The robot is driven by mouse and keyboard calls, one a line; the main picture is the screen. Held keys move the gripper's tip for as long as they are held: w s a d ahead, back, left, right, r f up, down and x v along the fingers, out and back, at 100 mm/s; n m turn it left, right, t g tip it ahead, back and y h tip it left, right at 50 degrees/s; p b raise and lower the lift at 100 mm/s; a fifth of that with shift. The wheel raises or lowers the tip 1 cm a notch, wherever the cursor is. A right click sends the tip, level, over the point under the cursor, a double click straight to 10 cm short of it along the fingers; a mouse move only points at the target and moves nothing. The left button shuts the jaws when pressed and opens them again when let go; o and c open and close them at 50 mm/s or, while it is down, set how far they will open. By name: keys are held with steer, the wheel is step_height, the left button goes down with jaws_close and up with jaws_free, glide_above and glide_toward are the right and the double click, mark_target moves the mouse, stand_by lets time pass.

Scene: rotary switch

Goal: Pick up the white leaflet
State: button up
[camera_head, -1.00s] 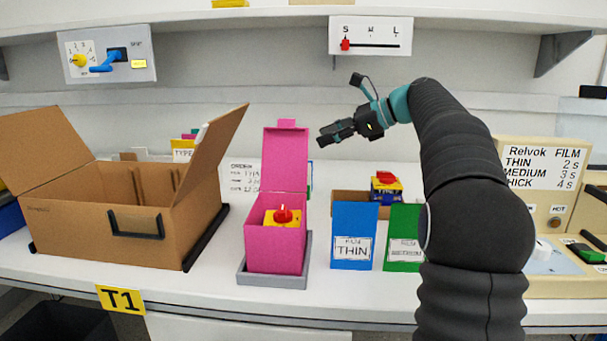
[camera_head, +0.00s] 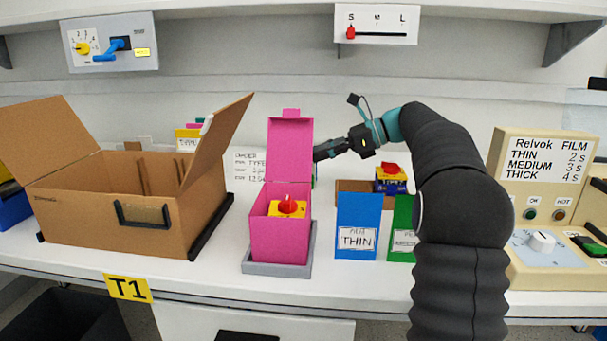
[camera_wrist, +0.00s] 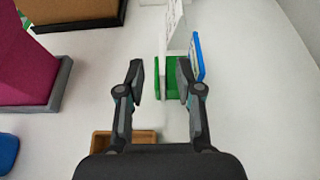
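A white upright sheet (camera_wrist: 175,35), which looks like the leaflet, stands by a green holder (camera_wrist: 172,86) in the wrist view. A blue panel (camera_wrist: 197,56) is just right of it. My gripper (camera_wrist: 160,78) is open and empty, with its fingers apart and the holder ahead, nearer the right finger. In the head view my gripper (camera_head: 322,151) hangs behind the open pink box (camera_head: 277,232), beside its raised lid. The holder is mostly hidden there by the pink box, and I cannot make out the leaflet.
A large open cardboard box (camera_head: 90,232) stands at left. Blue (camera_head: 357,215) and green (camera_head: 399,215) boxes stand right of the pink one. A white order sign (camera_head: 246,166) stands behind. The beige film machine (camera_head: 540,180) is at right.

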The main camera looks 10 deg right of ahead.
steer(key=shift+x, duration=2.6)
steer(key=shift+r, duration=0.15)
jaws_close()
